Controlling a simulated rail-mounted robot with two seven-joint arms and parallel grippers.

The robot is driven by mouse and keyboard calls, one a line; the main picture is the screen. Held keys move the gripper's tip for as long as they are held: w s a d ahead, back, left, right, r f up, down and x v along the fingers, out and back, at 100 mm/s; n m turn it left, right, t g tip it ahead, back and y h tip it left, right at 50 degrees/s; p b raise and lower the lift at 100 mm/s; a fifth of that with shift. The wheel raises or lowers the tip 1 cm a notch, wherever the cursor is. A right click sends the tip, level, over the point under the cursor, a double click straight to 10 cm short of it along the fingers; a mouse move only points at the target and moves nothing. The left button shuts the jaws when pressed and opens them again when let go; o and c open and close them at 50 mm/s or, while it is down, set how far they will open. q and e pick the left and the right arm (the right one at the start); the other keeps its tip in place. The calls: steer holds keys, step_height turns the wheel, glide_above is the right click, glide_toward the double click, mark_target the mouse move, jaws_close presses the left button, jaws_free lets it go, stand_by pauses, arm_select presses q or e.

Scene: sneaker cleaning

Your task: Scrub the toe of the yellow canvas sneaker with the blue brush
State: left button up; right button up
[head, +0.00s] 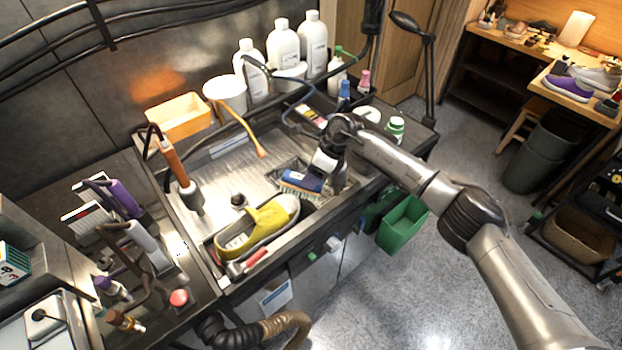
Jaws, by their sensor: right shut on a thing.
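The yellow canvas sneaker (268,219) lies in the steel sink station near its front edge. Its opening is at the lower left, and its closed yellow end points to the upper right. My right gripper (322,168) is shut on the blue brush (301,180), whose pale bristles face down. The brush is just beyond the closed end of the sneaker; I cannot tell whether they touch. The gripper's fingertips are partly hidden by its own body. My left gripper is not in view.
White bottles (284,46) and a white tub (226,94) stand at the back, beside an orange bin (178,116). Upright tools (121,198) crowd the left side. A red-handled tool (256,257) lies in front of the sneaker. A green bin (402,224) hangs at the front right.

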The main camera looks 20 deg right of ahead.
steer(key=shift+w+d+r+p, duration=0.1)
steer(key=shift+d+r+p, duration=0.2)
steer(key=shift+r, duration=0.45)
steer(key=shift+w+d+r+p, duration=0.1)
steer(key=shift+r+p, duration=0.25)
steer(key=shift+r, duration=0.35)
steer(key=shift+s+a, duration=0.1)
